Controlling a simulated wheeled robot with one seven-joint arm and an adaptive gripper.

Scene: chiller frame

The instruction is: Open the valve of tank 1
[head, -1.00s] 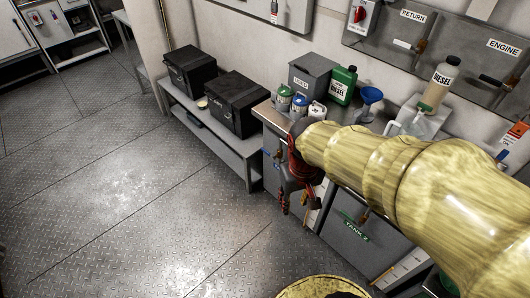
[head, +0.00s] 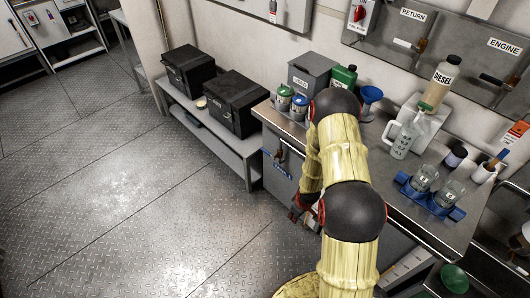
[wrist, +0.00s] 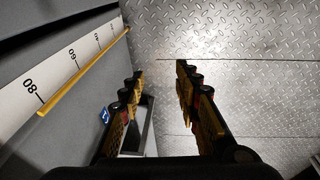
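A grey tank front (head: 271,143) under the left end of the bench carries a blue label, too small to read in the head view. A small brownish valve handle (head: 280,155) sits just above that label. My gripper (head: 298,212) hangs low beside the tank front, right of and below the valve, partly hidden by my arm. In the wrist view my gripper (wrist: 160,73) is open and empty, its two fingers apart over floor. A white level scale (wrist: 62,68) with a yellow bar lies left of the fingers, and a small blue patch (wrist: 104,115) shows by the left finger. The valve is not clear there.
The bench (head: 437,232) above holds a diesel bottle (head: 443,82), a clear jug (head: 400,138), a blue funnel (head: 370,100) and a blue cup holder (head: 430,200). A low shelf with black cases (head: 233,103) stands left of the tank. The floor (head: 140,210) is clear.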

